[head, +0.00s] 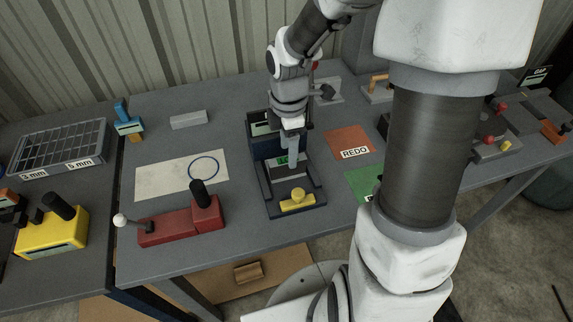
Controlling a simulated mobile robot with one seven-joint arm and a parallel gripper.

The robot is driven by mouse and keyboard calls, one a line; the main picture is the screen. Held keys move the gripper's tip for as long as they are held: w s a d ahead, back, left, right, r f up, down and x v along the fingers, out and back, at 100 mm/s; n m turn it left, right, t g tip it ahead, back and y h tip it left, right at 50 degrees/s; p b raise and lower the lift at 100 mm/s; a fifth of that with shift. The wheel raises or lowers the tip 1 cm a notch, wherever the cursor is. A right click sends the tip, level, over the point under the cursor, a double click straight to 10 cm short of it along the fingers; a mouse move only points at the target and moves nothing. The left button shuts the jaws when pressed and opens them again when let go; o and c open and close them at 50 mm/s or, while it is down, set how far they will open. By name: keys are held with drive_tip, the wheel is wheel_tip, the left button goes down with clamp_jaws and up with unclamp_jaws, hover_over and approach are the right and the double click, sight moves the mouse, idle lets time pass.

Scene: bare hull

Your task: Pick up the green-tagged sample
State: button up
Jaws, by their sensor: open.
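My gripper (293,156) points down over the dark blue bench device (292,206) near the middle of the table. It is open; its fingers overlap the back of the device's recess. A small green patch with dark marks (282,160) shows right beside the fingers, partly covered by them. I cannot tell whether it is the sample's green tag or a display of the device. I cannot make out a sample body between the fingers. A yellow knob piece (297,199) sits at the device's front.
Left of the device are a red clamp tool (180,225), a pale sheet with a blue ring (160,178), a grey block (188,119) and a blue-topped item (127,121). Right are an orange REDO mat (349,138) and a green mat (361,181), partly behind my arm.

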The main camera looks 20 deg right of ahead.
drive_tip(key=f, duration=0.5)
drive_tip(key=shift+s+a+b, duration=0.1)
drive_tip(key=shift+s+b, duration=0.1)
drive_tip(key=shift+b, duration=0.2)
drive_tip(key=shift+r, duration=0.1)
clamp_jaws()
